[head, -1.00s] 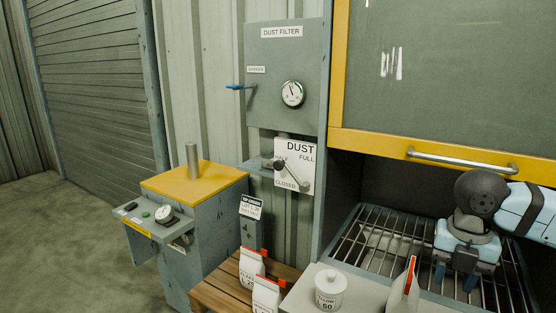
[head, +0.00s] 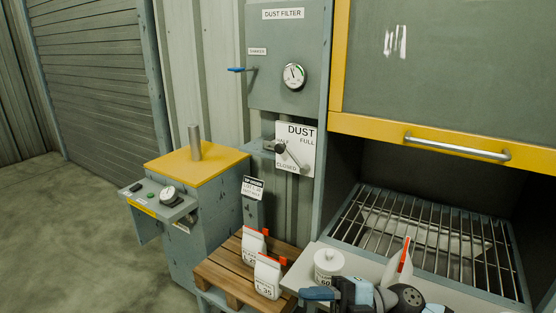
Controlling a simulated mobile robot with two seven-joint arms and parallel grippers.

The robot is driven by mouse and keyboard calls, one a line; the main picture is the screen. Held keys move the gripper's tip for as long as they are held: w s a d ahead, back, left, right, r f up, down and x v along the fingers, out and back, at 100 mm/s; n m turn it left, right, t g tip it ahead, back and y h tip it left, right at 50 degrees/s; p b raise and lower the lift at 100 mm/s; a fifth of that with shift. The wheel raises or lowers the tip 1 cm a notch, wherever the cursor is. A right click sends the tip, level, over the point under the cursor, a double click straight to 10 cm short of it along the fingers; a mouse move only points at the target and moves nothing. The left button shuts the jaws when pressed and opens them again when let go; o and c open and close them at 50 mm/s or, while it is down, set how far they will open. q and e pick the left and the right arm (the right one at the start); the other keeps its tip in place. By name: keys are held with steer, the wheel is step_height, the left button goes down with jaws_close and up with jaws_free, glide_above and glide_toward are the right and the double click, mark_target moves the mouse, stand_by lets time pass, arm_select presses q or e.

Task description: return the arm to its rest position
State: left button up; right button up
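My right gripper (head: 320,294) is low in the head view at the bottom centre-right, with its arm coming in from the right along the bottom edge. A blue finger points left, just in front of a white lidded jar (head: 328,264). The second finger is not clearly seen, so I cannot tell how far the gripper is open. Nothing visible is held in it. My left gripper is not in view.
Two small white bags stand on a wooden pallet (head: 228,273).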

steer(key=w+d+f+m+t+h+p, duration=0.1)
steer(key=w+d+f+m+t+h, duration=0.25)
steer(key=m+t, duration=0.6)
steer(key=d+f+m+t+h+p, duration=0.1)
steer(key=d+f+m+t+h, duration=0.25)
steer(key=f+m+t, duration=0.5)
steer(key=s+d+f+m+g+h, duration=0.2)
steer(key=s+d+f+m+h, duration=0.1)
steer(key=s+f, duration=0.4)
steer(key=s+d+f+m+g+h, duration=0.3)
steer(key=s+f+m+h, duration=0.3)
steer(key=f, duration=0.6)
steer(key=shift+s+d+f+h+p, duration=0.2)
steer(key=shift+s+d+h+p, duration=0.15)
steer(key=shift+s+d, duration=0.45)
